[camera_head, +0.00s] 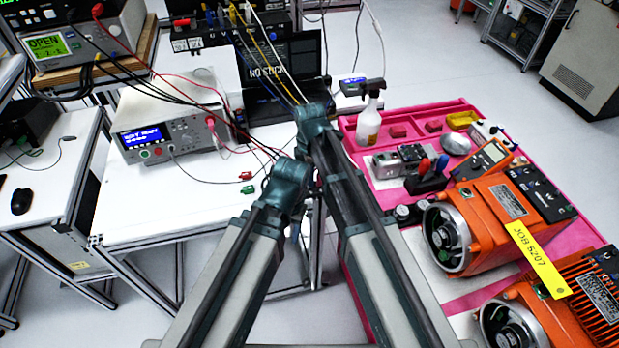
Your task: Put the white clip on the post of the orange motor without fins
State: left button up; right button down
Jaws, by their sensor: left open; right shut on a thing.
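The orange motor without fins (492,208) stands on the pink-edged cart at right, with a round metal front (446,237) facing left. A yellow "JOB 5207" tag (538,259) hangs across it. I cannot make out its post. I cannot pick out the white clip. White, yellow and blue leads run down behind the upper arm end. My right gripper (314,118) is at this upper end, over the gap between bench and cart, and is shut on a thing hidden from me. My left gripper (286,177) is lower, near the white bench's right edge, and open; its fingers are hidden.
The finned orange motor (588,304) stands in front of the other one. A spray bottle (369,118), small tools and a meter (483,160) occupy the cart (411,112). The white bench (155,208) holds an instrument (172,133), a laptop (280,62), and red and green clips (247,183).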

jog(key=shift+r, duration=0.1)
dwell(0.6)
jog(key=shift+r+p, duration=2.45)
jog(key=shift+p, duration=0.1)
